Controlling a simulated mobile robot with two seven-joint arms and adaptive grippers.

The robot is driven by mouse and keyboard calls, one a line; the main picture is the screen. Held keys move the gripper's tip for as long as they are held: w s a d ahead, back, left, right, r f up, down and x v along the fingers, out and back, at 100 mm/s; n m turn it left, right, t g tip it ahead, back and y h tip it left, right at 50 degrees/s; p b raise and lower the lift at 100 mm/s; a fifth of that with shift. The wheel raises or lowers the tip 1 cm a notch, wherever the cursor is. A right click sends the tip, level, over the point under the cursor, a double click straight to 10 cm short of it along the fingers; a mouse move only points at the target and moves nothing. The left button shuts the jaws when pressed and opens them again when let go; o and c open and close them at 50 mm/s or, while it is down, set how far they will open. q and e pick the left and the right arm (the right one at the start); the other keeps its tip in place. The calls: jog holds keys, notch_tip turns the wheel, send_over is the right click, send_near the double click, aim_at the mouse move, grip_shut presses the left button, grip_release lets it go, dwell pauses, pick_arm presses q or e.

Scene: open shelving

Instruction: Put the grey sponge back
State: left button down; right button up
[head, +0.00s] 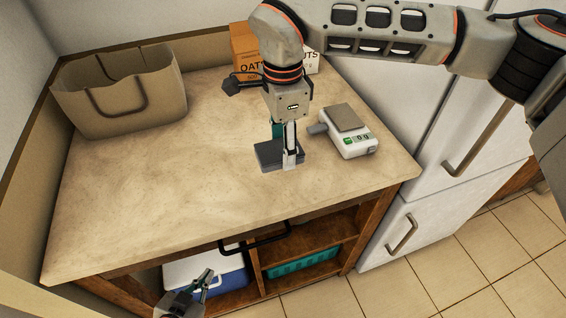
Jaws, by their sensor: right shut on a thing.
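The grey sponge (266,154) is a flat dark grey block at the wooden counter's right half. My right gripper (290,160) points straight down at it and is shut on it, with one pale finger in front of its near side. Part of the sponge is hidden behind the finger. The sponge appears to be at or just above the counter top; I cannot tell which. My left gripper (206,284) is low at the bottom left, in front of the shelving, empty, with its fingers apart.
A white kitchen scale (359,147) stands right of the sponge. A beige bag (125,103) and an orange oats box (243,50) stand at the back. Below are a blue and white cooler (225,279) and a teal basket (300,264).

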aim_at(283, 174)
jog(key=shift+f, duration=2.85)
jog(key=shift+f, duration=0.15)
jog(key=o, duration=1.1)
jog(key=shift+c, duration=0.2)
jog(key=shift+r, duration=0.2)
notch_tip(283, 174, up, 12)
jog(key=shift+f, duration=0.1)
